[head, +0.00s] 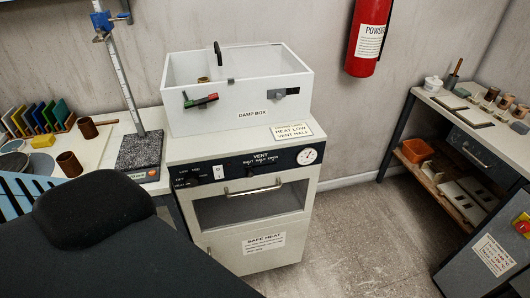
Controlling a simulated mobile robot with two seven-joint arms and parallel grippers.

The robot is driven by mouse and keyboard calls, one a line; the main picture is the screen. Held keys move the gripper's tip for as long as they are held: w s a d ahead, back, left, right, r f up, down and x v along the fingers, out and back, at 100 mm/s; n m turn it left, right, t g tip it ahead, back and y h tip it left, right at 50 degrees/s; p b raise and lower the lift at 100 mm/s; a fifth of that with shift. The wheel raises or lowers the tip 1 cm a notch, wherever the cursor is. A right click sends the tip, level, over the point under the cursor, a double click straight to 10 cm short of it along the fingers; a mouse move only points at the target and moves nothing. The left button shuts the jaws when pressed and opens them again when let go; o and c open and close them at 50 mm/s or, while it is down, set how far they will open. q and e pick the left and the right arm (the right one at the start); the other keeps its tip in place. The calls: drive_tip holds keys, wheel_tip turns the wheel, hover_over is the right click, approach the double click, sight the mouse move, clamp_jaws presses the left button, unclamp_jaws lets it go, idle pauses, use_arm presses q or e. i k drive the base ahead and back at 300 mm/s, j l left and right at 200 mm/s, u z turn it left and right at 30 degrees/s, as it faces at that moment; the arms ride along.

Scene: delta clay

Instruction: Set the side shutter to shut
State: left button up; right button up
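The white damp box (238,118) stands on top of the white heating cabinet (245,234). At right on the same wall is a grey and black fitting (284,92). A black upright handle (218,54) shows at the box's back. No part in view is labelled as the side shutter, so I cannot tell which one it is or how it is set. Neither of my grippers is in view.
The cabinet front has a vent panel (262,160), a gauge (307,156) and a bar handle (253,189). A stand with a scale (139,150) is close at the left. A red extinguisher (367,38) hangs behind. The floor right of the cabinet (355,235) is clear.

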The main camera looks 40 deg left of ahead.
sight(279, 94)
drive_tip(key=u, duration=1.25)
